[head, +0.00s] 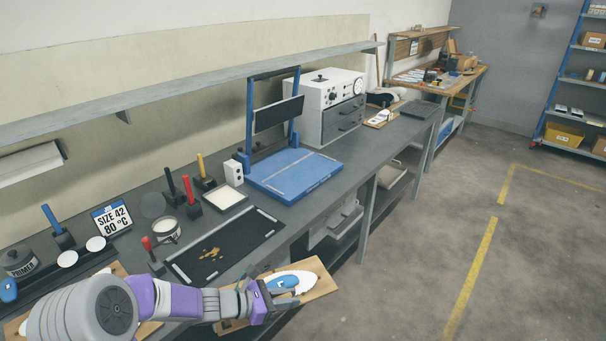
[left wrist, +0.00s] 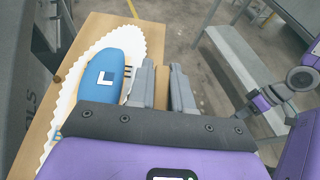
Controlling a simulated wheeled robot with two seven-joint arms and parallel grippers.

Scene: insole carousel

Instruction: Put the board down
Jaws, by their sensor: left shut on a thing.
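The wooden board (head: 325,284) is at the bottom centre of the head view, out past the bench's front edge. A white scalloped sheet (left wrist: 60,116) and a blue insole (left wrist: 103,74) marked L lie on it. My left gripper (head: 277,291) is shut on the board's near edge. In the left wrist view, the wood of the board (left wrist: 161,88) shows between the two grey fingers. My left forearm hides part of the board and bench in the head view.
A black mat (head: 228,245) with brown scraps lies on the dark bench. A blue press (head: 295,174) and a white oven (head: 325,105) stand farther along. Upright tools and a red-handled one (head: 150,253) stand left of the mat. Another wooden board (head: 112,269) is partly behind my arm.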

